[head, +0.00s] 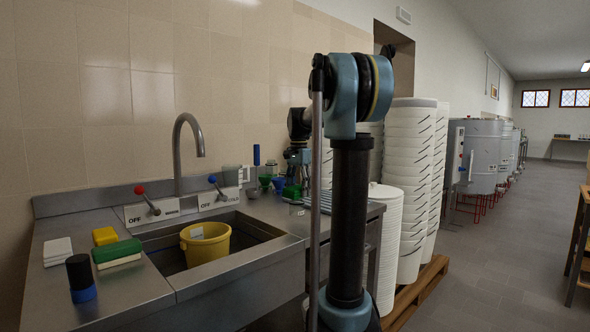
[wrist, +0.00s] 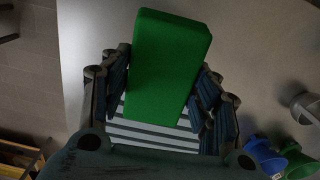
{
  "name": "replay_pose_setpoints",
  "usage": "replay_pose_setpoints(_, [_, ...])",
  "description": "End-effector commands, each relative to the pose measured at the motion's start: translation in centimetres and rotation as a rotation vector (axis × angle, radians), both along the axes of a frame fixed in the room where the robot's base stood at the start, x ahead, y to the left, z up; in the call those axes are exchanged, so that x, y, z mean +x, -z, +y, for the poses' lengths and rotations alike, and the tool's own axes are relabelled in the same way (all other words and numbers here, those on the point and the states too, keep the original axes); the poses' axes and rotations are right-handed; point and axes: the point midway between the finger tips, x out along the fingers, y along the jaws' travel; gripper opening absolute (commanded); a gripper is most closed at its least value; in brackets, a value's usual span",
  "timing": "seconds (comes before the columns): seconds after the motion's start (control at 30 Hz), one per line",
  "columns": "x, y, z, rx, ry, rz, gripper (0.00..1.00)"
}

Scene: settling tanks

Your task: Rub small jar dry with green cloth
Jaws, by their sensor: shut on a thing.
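A green block-shaped thing, which I take to be the folded green cloth (wrist: 168,62), is between the fingers of my gripper (wrist: 160,98) in the wrist view. My gripper is shut on it, above the pale slats of a rack (wrist: 150,133). In the head view my gripper (head: 297,178) is over the far right end of the counter, partly hidden by my arm, and a bit of green shows below it. I cannot make out the small jar with certainty in either view.
The metal counter (head: 62,232) has a sink with a yellow bucket (head: 206,245). A green-topped block (head: 117,251), a yellow block (head: 105,236) and a black-and-blue object (head: 82,278) are at left. Blue (wrist: 264,155) and green (wrist: 299,164) vessels stand near my gripper. White stacked buckets (head: 409,180) stand right.

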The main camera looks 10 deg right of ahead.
Motion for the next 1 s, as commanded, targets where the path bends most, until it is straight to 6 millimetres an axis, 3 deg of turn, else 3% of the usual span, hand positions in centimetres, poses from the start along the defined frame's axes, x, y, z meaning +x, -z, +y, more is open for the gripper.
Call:
replay_pose_setpoints(0.03, [0.1,0.3,0.2,0.0,0.0,0.0,0.18])
replay_pose_setpoints(0.2, [0.0,-2.3,0.2,0.0,0.001,-0.001,0.18])
replay_pose_setpoints(0.7, [0.0,-6.7,-0.3,0.0,0.007,-0.001,0.18])
replay_pose_setpoints(1.0, [0.0,-8.1,-0.5,0.0,0.009,-0.001,0.18])
